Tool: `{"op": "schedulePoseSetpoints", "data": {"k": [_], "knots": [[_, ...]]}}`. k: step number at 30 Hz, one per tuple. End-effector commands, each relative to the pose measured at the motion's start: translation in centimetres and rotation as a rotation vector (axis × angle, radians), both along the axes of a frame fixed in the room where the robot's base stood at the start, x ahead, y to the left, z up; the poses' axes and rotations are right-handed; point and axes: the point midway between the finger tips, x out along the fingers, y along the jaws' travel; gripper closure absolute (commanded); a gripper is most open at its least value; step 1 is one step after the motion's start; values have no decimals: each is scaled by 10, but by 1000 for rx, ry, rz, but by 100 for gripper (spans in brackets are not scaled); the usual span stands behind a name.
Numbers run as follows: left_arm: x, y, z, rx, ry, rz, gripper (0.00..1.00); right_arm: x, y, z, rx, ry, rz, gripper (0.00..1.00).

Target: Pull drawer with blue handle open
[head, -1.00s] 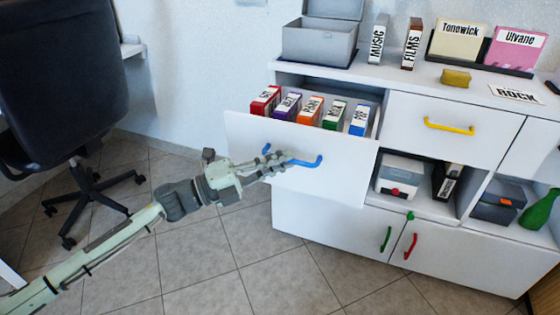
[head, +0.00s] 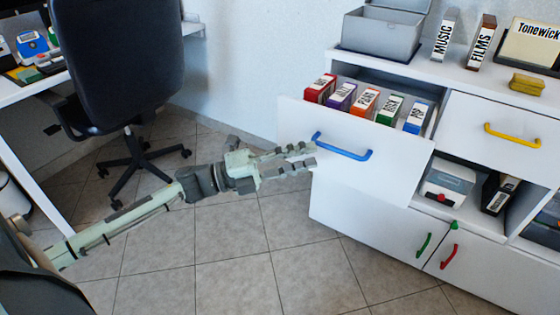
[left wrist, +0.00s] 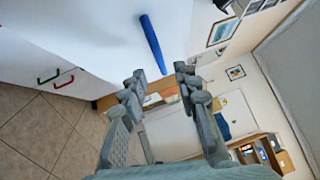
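The drawer (head: 385,163) with the blue handle (head: 342,147) stands pulled out from the white cabinet, with several labelled disc cases (head: 365,101) in it. My left gripper (head: 307,156) is at the left of the drawer front, apart from the handle, with its fingers spread and nothing between them. In the left wrist view the blue handle (left wrist: 153,44) lies beyond the two open fingertips (left wrist: 158,82). My right gripper is not in view.
The white cabinet (head: 470,88) has a yellow-handled drawer and lower doors with green and red handles. A grey box (head: 383,35) stands on top. An office chair (head: 120,60) and desk are at left. Tiled floor is free before the cabinet.

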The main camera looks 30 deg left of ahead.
Motion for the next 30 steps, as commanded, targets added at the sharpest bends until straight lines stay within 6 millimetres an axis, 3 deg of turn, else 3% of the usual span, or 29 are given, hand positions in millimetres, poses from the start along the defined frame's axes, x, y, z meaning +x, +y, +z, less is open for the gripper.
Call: {"op": "schedulePoseSetpoints", "data": {"k": [6,11,30], "knots": [[-29,32,-7,1,3,1,69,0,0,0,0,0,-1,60],[-40,44,-8,1,0,1,69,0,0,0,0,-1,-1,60],[-41,47,-9,-5,4,8,69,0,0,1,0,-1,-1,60]]}}
